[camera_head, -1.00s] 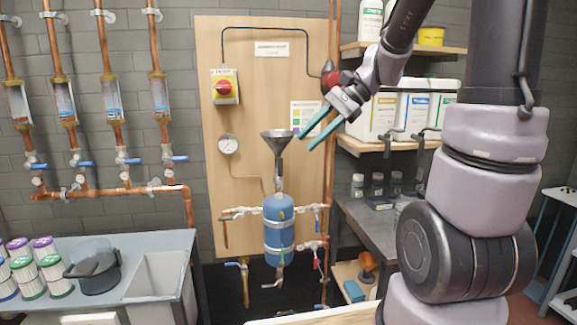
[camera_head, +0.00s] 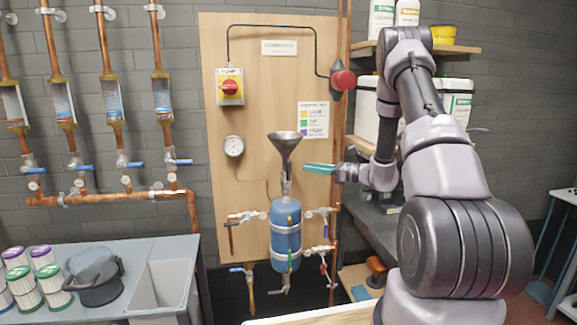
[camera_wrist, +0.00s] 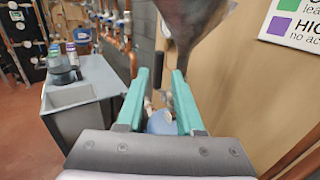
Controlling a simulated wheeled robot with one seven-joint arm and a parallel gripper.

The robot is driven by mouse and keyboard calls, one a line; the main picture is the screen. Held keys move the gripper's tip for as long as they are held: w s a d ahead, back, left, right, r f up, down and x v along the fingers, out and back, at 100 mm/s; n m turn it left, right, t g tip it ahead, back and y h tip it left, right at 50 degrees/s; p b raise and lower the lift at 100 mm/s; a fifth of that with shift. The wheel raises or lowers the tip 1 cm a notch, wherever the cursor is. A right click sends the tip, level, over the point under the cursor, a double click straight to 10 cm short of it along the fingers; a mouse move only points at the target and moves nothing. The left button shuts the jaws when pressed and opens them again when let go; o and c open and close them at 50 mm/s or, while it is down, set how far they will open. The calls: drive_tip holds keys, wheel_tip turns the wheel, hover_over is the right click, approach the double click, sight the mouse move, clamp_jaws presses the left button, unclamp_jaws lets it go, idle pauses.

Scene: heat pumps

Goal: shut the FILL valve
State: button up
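No FILL label is readable, so I cannot tell which valve bears that name. A steel funnel (camera_head: 285,146) stands above a blue vessel (camera_head: 285,228) on the wooden board. Several valves surround the vessel: a left one (camera_head: 243,217) with its handle hanging down, an upper right one (camera_head: 319,212) with a blue handle, and a lower right one (camera_head: 322,258) with a red handle. My gripper (camera_head: 320,168) is right of the funnel's stem, teal fingers apart and empty.
Shelves with containers (camera_head: 457,100) stand behind my arm. A sink bench (camera_head: 165,285) with a dark pot (camera_head: 93,276) is at left.

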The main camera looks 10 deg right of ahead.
hover_over(289, 179)
drive_tip(key=w, duration=0.1)
idle(0.3)
clamp_jaws()
idle(1.3)
